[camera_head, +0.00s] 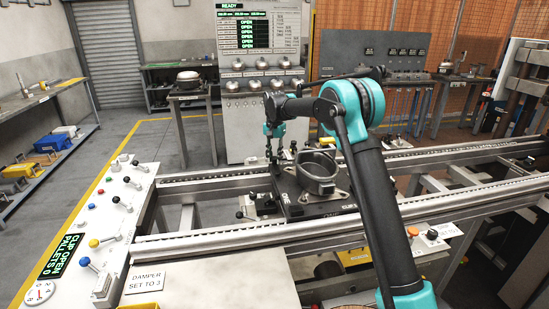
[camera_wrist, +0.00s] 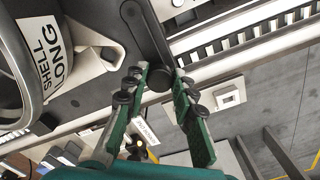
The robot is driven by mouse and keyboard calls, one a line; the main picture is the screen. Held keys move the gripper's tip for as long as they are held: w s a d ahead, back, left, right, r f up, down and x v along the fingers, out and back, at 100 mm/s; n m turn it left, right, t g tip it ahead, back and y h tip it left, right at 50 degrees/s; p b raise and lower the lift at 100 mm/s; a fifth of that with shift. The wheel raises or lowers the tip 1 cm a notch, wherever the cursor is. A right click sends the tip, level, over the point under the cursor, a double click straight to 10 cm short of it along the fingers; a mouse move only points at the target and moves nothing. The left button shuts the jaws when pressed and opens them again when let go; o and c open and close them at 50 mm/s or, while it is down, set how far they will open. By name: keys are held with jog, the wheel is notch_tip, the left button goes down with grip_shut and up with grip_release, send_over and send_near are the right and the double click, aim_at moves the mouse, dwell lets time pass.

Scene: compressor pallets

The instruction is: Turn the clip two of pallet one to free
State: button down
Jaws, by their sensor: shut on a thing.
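The pallet (camera_head: 345,207) is a dark plate on the conveyor rails with a grey ring-shaped casing (camera_head: 318,172) on it. In the wrist view, a black clip lever (camera_wrist: 147,27) ends in a round black knob (camera_wrist: 160,79). My gripper (camera_wrist: 163,88) has its green, black-padded fingers closed around this knob, one on each side. In the head view my gripper (camera_head: 271,155) points down at the back left corner of the pallet. The clip is hardly visible there, and I cannot read its number. The casing's rim (camera_wrist: 18,75) and a "SHELL LONG" label (camera_wrist: 48,55) show beside it.
Rails (camera_head: 250,238) run in front of and behind the pallet. A control desk (camera_head: 112,205) with levers and a "CLIP OPEN PALLETS 0" display (camera_head: 62,258) stands left. A screen (camera_head: 262,28) at the back reads READY with several OPEN rows. My arm hides the pallet's right side.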

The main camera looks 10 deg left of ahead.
aim_at(274, 158)
jog(key=c, duration=1.2)
grip_release()
notch_tip(274, 158, up, 12)
